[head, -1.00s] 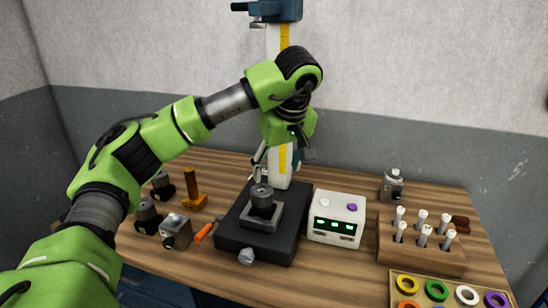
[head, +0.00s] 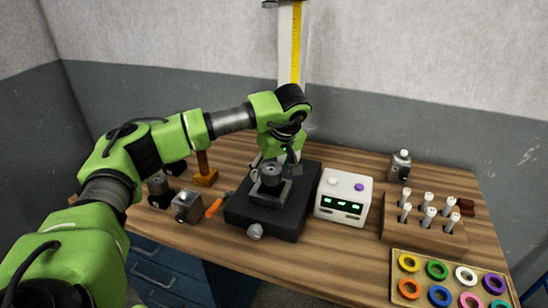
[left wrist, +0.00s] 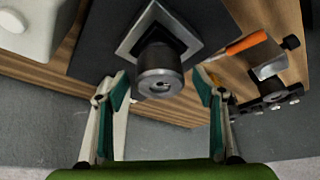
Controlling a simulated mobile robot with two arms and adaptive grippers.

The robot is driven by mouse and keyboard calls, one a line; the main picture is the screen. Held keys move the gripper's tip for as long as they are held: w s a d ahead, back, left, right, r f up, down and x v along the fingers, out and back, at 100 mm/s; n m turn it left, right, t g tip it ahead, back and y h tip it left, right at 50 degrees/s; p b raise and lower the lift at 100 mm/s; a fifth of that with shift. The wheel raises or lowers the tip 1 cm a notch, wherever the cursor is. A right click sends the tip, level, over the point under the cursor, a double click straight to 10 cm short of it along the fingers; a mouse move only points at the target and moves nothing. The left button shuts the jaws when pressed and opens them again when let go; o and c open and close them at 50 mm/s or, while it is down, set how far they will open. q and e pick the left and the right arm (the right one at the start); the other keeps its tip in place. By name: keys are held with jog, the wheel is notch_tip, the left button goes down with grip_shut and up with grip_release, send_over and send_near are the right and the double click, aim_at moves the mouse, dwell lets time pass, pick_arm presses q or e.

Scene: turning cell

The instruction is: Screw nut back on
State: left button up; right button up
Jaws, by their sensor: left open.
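A dark grey round nut-like part (head: 271,173) with a hole in its top sits upright on a square block on the black base (head: 245,213). In the left wrist view this round part (left wrist: 160,80) shows close up, between and slightly beyond the fingertips. My left gripper (head: 272,166) is open and points down at the part. In the left wrist view its fingers (left wrist: 165,88) stand to either side with gaps, and nothing is held. How far the fingertips reach down beside the part I cannot tell exactly. My right gripper is out of view.
A white box with green displays (head: 343,197) stands right of the base. An orange-handled tool (head: 214,207) and a grey block (head: 187,207) lie left. A wooden rack of vials (head: 425,230) and a tray of coloured rings (head: 395,267) are at right. A scaled column rises behind.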

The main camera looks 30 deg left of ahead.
pick_arm(q)
jog(key=shift+w+a+f, duration=0.1)
jog(key=shift+a+f, duration=0.05)
jog(key=shift+f, duration=0.25)
jog(key=c, duration=1.3)
jog(key=shift+o, duration=0.2)
jog(key=m+t+h, duration=0.1)
jog(key=m, duration=0.4)
jog(key=shift+a, duration=0.1)
jog(key=m+t+h, duration=0.1)
jog(key=m, duration=0.3)
jog(key=shift+h, duration=0.4)
jog(key=o, duration=1.3)
jog(key=shift+c, duration=0.2)
jog(key=shift+r, duration=0.15)
